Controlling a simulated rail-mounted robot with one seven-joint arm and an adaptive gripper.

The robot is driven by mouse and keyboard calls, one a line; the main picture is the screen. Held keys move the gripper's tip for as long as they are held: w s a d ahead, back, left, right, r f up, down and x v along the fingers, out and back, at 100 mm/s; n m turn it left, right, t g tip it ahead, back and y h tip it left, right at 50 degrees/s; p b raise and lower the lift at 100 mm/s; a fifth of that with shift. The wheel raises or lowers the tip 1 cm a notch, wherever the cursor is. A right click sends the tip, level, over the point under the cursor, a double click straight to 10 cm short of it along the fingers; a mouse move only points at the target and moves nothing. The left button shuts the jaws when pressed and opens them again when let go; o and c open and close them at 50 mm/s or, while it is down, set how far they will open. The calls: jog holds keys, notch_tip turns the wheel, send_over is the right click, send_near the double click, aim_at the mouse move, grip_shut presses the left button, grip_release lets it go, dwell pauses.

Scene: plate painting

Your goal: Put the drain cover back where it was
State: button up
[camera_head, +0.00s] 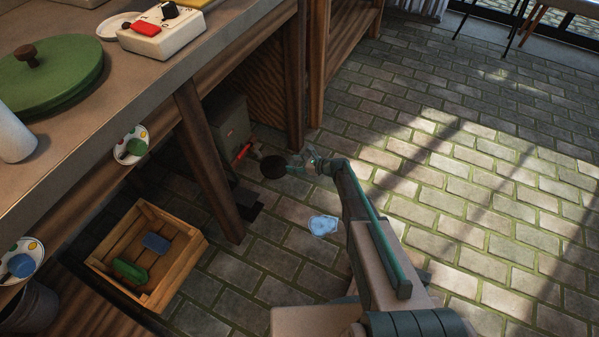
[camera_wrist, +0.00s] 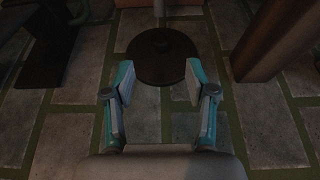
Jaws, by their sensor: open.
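A dark round disc with a small raised knob, which looks like the drain cover (camera_head: 273,167), lies on the brick floor near the workbench legs. It also shows in the wrist view (camera_wrist: 160,62), just ahead of my fingers. My gripper (camera_wrist: 159,82) is open and empty, with its two teal-and-grey fingers spread on either side of the disc's near edge. In the head view my gripper (camera_head: 291,168) is low beside the disc's right side. Whether the fingers touch the disc I cannot tell. No open drain hole can be made out.
A light blue puddle-like patch (camera_head: 322,226) lies on the floor. A wooden crate (camera_head: 181,281) with a green and a blue item stands at lower left. A wooden bench leg (camera_head: 209,165) and a grey box (camera_head: 230,122) with a red handle are close by. The floor to the right is clear.

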jog(key=s+d+r+n+g+h, duration=0.15)
jog(key=s+n+g, duration=0.45)
jog(key=s, duration=1)
jog(key=s+r+n+g+h, duration=0.3)
jog(key=s+n, duration=0.5)
jog(key=s, duration=0.7)
jog(key=s+d+r+n+g+h, duration=0.3)
jog(key=s+d, duration=0.3)
jog(key=s, duration=0.4)
jog(key=s+d+r+n+g+h, duration=0.3)
jog(key=s+d+r+n, duration=0.3)
jog(key=s, duration=0.5)
jog(key=shift+s+d+r+g+h, duration=0.25)
jog(key=shift+s+d+g+h, duration=0.15)
jog(key=shift+g, duration=0.5)
jog(key=shift+w, duration=0.15)
jog(key=s+r+t+p, duration=0.1)
jog(key=s+r+p, duration=0.2)
jog(key=r+p, duration=0.6)
jog(key=s+r+t+p, duration=0.2)
jog(key=r+p, duration=0.8)
jog(key=p, duration=1.7)
jog(key=shift+s+d+n+t, duration=0.3)
jog(key=shift+s+d+n, duration=0.1)
jog(key=shift+s, duration=0.1)
jog(key=shift+r+h, duration=0.1)
jog(key=shift+h, duration=0.15)
